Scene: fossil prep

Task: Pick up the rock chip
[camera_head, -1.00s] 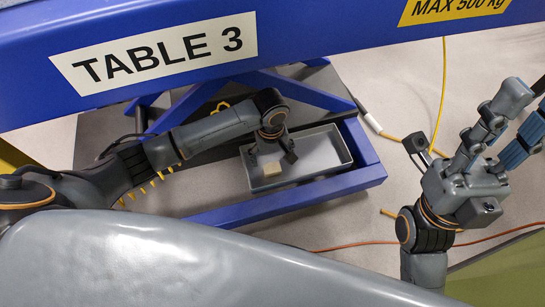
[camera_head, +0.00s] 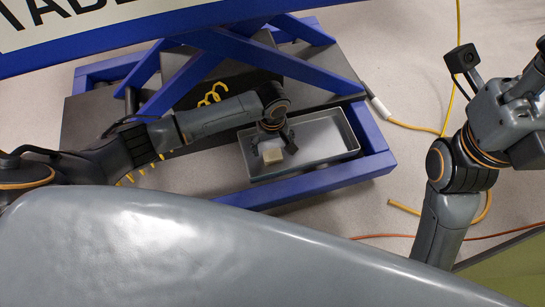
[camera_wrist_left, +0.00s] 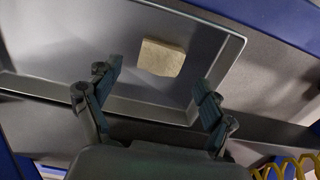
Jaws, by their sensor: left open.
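The rock chip (camera_head: 272,155) is a small tan block lying in the grey metal tray (camera_head: 335,150), near the tray's left end. My left gripper (camera_head: 273,143) is over the left part of the tray, pointing down at the chip. In the left wrist view the chip (camera_wrist_left: 161,58) shows beyond and between the two spread fingers (camera_wrist_left: 152,90), with nothing held. The fingers appear apart from the chip. My right gripper (camera_head: 515,100) is raised at the right edge, partly cut off, and its fingertips are out of the picture.
The tray sits within the blue lift-table frame (camera_head: 380,130), whose crossed legs and blue bars surround it. A yellow coiled hose (camera_head: 212,94) lies behind the left arm. Yellow and orange cables (camera_head: 405,208) cross the floor on the right. The tray's right part is empty.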

